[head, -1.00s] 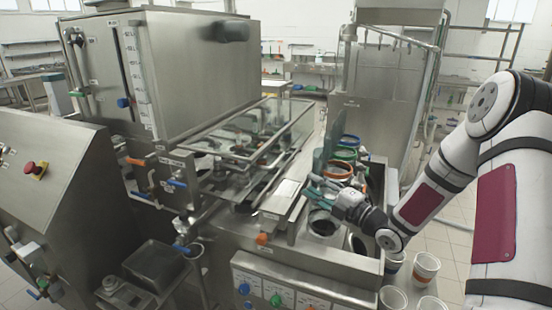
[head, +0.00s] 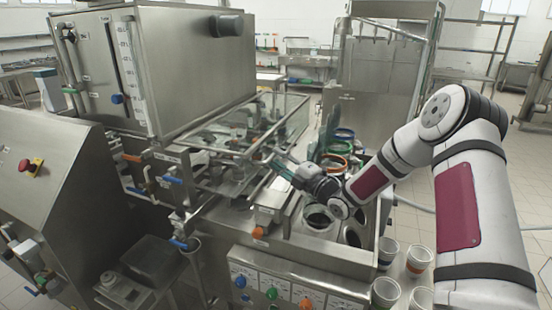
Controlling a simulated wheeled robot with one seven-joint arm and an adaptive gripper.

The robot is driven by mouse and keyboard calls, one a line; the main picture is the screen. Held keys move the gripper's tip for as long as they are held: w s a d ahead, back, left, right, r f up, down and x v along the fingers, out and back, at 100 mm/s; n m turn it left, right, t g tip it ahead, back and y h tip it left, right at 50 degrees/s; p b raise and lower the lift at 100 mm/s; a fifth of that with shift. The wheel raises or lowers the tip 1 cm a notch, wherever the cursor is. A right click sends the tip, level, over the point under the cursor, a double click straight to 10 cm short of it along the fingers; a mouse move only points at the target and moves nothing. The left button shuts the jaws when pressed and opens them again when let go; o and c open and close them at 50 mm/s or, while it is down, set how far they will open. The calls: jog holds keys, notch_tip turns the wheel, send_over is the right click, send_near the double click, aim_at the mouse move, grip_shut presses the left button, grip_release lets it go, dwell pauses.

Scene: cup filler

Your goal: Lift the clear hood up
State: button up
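The clear hood (head: 262,116) is a see-through box with metal edges over the middle of the filling machine, and it sits low over the parts beneath it. Its near right bottom corner is close to my gripper (head: 272,162). My gripper points left with its fingers at the hood's right side, by the lower edge. The fingers are small and overlap the metal bars, so I cannot tell whether they touch the hood or how far apart they are.
White cups (head: 386,290) stand at the front right. A steel tank (head: 195,65) rises behind the hood on the left. A control panel (head: 285,290) is at the front.

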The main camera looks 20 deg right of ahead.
jog(key=shift+x, duration=0.75)
jog(key=shift+c, duration=0.6)
grip_shut()
